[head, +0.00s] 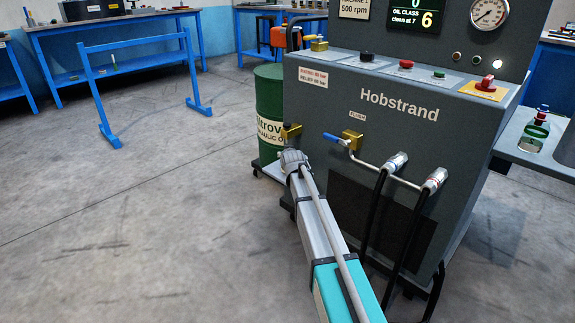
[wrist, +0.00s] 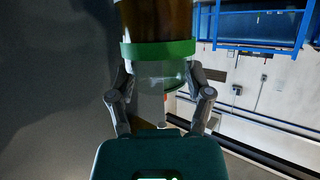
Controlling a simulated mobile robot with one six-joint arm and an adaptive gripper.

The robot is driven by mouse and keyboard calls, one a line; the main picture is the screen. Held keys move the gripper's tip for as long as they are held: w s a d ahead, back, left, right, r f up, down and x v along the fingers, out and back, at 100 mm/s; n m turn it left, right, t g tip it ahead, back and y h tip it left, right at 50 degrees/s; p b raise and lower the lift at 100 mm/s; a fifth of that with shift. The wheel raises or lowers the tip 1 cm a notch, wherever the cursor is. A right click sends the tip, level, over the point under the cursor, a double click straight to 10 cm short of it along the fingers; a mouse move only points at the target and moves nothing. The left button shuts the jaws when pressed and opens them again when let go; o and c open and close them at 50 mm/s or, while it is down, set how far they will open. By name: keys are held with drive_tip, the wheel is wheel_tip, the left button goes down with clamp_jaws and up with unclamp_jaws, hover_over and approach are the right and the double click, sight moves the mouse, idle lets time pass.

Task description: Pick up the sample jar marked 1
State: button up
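A sample jar (wrist: 160,49) with brown contents, a green band and a clear glass part fills the upper middle of the wrist view. No number on it shows, so I cannot tell if it is the one marked 1. My gripper (wrist: 160,76) has one finger on each side of the clear glass, and both fingertips appear to touch it. In the head view my gripper (head: 293,160) is just in front of and below a brass tap (head: 290,131) at the machine's left edge. The jar in it is hidden there.
The grey Hobstrand machine (head: 400,120) stands close, with a blue-handled valve (head: 336,140) and black hoses right of my arm. A green oil drum (head: 269,105) is behind. A side shelf (head: 520,155) at right holds green-banded items (head: 540,118). The floor at left is open around a blue stand (head: 138,45).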

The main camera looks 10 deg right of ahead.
drive_tip(key=c, duration=0.5)
drive_tip(key=shift+r+p, duration=0.35)
drive_tip(key=shift+p, duration=0.05)
clamp_jaws()
drive_tip(key=s+f+p+v, duration=0.1)
drive_tip(key=f+v, duration=0.3)
drive_tip(key=v, duration=1.3)
drive_tip(key=shift+s+a+r+p, duration=0.15)
drive_tip(key=shift+s+p, duration=0.45)
drive_tip(key=shift+p, duration=0.25)
